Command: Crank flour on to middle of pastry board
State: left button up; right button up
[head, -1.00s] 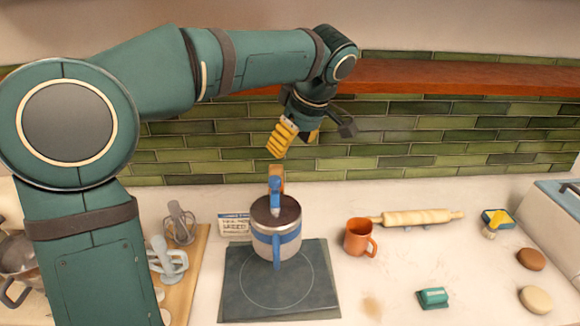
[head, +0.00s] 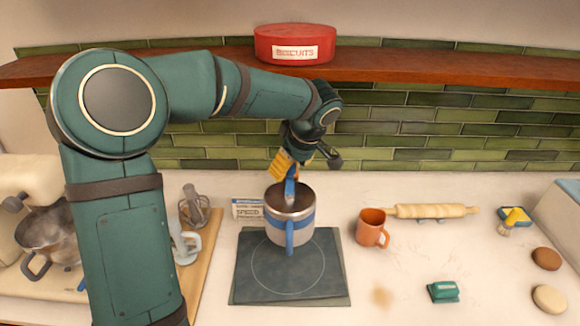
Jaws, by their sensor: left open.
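A grey metal flour sifter (head: 282,231) with a blue band and a blue side handle shows over the far part of the dark square pastry board (head: 255,289), which has a pale ring drawn on it. Its mouth is open upward. A blue crank (head: 290,188) rises from its top at the far side. My left gripper (head: 282,166), with yellow finger pads, is open just behind and above the crank. The crank hides part of the fingers, so I cannot tell whether they touch it. My right gripper is not in view.
An orange mug (head: 371,229) and a rolling pin (head: 432,211) stand right of the board. A card (head: 248,209) is behind it. A wooden board with whisks and a mixer pot (head: 47,232) are at left. A red biscuit tin (head: 295,44) sits on the shelf (head: 420,72).

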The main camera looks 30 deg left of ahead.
pick_arm(q)
jog(key=shift+f, duration=0.3)
grip_shut()
dwell(0.3)
